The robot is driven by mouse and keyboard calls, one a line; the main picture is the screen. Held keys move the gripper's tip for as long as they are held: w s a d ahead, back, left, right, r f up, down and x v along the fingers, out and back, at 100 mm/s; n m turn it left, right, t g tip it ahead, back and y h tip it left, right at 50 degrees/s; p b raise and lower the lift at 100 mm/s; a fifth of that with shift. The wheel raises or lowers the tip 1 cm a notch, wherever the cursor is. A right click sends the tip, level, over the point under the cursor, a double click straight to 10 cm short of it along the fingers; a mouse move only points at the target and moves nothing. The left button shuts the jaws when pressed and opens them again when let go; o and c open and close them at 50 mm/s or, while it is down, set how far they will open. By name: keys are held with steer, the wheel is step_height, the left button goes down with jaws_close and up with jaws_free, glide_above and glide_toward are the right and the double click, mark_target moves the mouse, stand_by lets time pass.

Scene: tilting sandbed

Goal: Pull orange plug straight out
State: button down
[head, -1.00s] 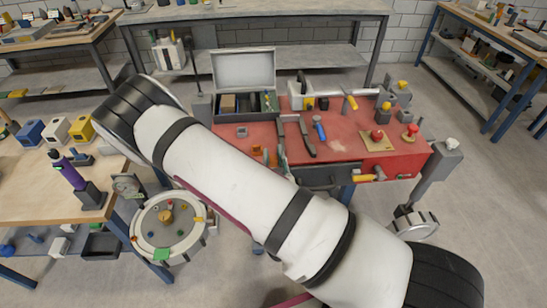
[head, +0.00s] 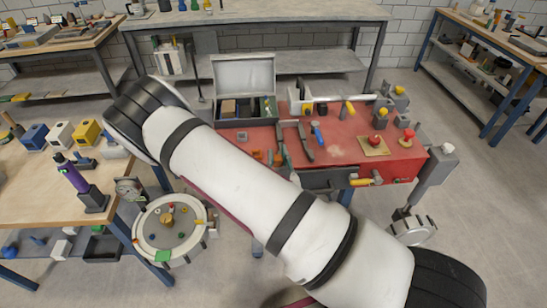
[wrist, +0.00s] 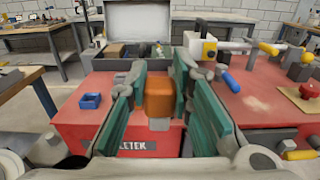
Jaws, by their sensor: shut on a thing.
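The orange plug (wrist: 159,98) is between the green-padded fingers of my gripper (wrist: 158,82) in the wrist view. My gripper is shut on it. A short grey end shows under the orange body, in front of the red bench front. I see no socket around that grey end, but cannot tell its depth against the bench.
The red bench (head: 345,140) carries an open grey case (head: 243,75), a blue-handled tool (head: 317,132) and a red knob (head: 376,141). A small blue tray (wrist: 90,101) lies left of my gripper. A round turntable (head: 150,248) stands at the front left.

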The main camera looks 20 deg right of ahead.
steer(key=s+d+p, duration=0.1)
steer(key=d+p, duration=0.1)
steer(key=d, duration=0.4)
steer(key=shift+s, duration=0.35)
steer(key=shift+w, duration=0.1)
